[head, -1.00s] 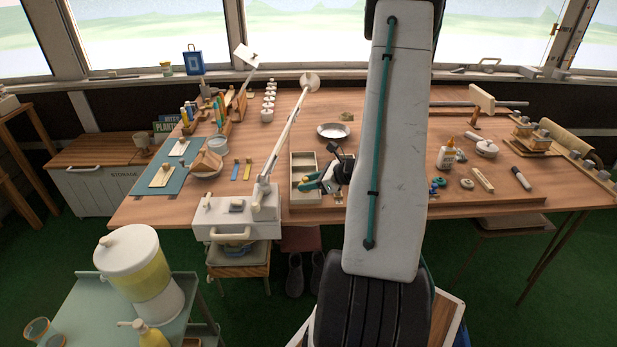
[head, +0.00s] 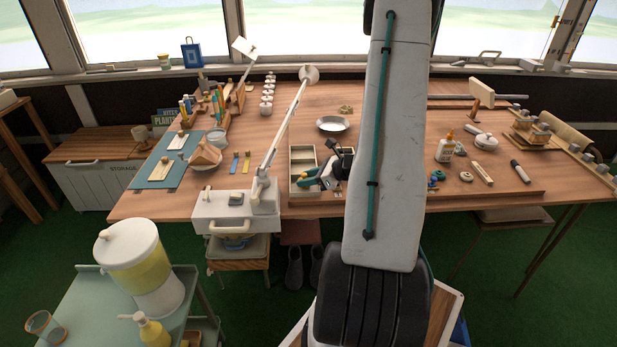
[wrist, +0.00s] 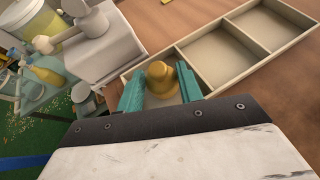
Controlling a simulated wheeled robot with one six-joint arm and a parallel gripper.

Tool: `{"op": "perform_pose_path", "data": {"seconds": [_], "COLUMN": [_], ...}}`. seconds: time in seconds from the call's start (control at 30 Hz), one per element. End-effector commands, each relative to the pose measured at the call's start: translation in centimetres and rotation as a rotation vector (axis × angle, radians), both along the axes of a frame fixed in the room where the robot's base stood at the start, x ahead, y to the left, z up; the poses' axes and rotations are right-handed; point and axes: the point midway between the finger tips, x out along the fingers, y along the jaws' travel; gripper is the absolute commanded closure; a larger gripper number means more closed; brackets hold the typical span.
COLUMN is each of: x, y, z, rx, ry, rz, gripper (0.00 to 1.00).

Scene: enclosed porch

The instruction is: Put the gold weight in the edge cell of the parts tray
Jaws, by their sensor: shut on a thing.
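The gold weight (wrist: 161,78) is between the teal fingers of my gripper (wrist: 160,90) in the wrist view. My gripper is shut on it, over the near end cell of the parts tray (wrist: 226,60). In the head view my gripper (head: 312,183) is at the near end of the tray (head: 291,160), and the weight cannot be made out there. Whether the weight touches the cell floor I cannot tell. The tray's other two cells look empty in the wrist view. My gripper hides part of the end cell.
A white box with a lamp arm (head: 236,210) stands just left of the tray. A metal dish (head: 333,125) lies behind it. A glue bottle (head: 445,148) and small parts lie to the right. Bare tabletop shows behind the tray.

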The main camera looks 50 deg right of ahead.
Motion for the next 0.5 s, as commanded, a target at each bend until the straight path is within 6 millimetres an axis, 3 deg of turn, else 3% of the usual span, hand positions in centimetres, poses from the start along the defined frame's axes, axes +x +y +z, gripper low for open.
{"op": "perform_pose_path", "data": {"seconds": [0.37, 0.4, 0.47, 0.5], "x": [0.00, 0.01, 0.01, 0.01], "y": [-0.02, -0.03, -0.03, -0.03], "z": [-0.57, -0.55, -0.55, -0.55], "rx": [-0.001, -0.001, -0.001, -0.001], "ry": [-0.001, -0.001, 0.000, 0.000], "rz": [0.000, 0.000, 0.000, 0.000], "gripper": [0.93, 0.56, 0.39, 0.38]}}
